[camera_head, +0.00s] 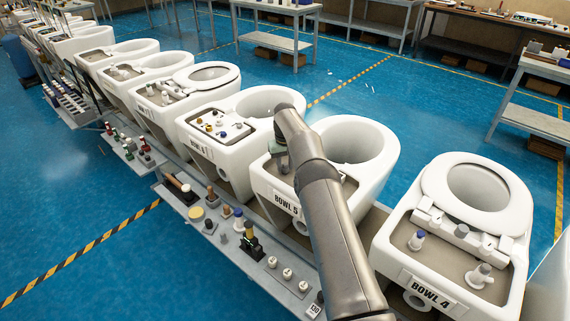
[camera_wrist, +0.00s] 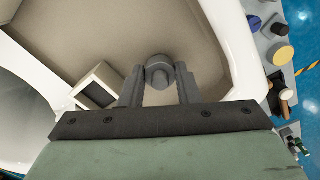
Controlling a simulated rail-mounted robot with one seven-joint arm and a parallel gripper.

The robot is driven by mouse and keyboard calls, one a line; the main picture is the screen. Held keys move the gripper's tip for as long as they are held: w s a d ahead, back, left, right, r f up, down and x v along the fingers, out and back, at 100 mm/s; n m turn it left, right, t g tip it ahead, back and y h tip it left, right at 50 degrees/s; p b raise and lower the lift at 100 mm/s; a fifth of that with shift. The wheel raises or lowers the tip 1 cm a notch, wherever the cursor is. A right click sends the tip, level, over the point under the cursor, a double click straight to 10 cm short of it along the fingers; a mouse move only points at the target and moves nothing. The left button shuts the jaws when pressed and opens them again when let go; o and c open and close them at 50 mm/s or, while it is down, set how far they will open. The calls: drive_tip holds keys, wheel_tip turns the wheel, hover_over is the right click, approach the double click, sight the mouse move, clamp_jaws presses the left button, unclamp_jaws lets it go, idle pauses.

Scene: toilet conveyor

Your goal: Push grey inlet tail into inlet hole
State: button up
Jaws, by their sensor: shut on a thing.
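My gripper (camera_wrist: 160,80) is shut on the grey inlet tail (camera_wrist: 158,64), a short stepped cylinder between the two dark fingers in the wrist view. The tail is over the beige deck (camera_wrist: 185,25) of a white toilet bowl. No inlet hole shows in the wrist view; whether the tail covers it, and whether the tail touches the deck, I cannot tell.
A beige square piece (camera_wrist: 98,86) with a dark opening stands left of my fingers. A parts shelf (camera_head: 275,262) with several fittings runs along the bowls' front.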

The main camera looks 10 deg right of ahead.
drive_tip(key=shift+f, duration=0.4)
drive_tip(key=shift+r, duration=0.1)
drive_tip(key=shift+r+p, duration=0.55)
drive_tip(key=shift+r, duration=0.85)
drive_tip(key=shift+f+b, duration=0.8)
drive_tip(key=shift+f, duration=0.7)
idle(0.7)
drive_tip(key=o, duration=1)
drive_tip(key=shift+r, duration=0.15)
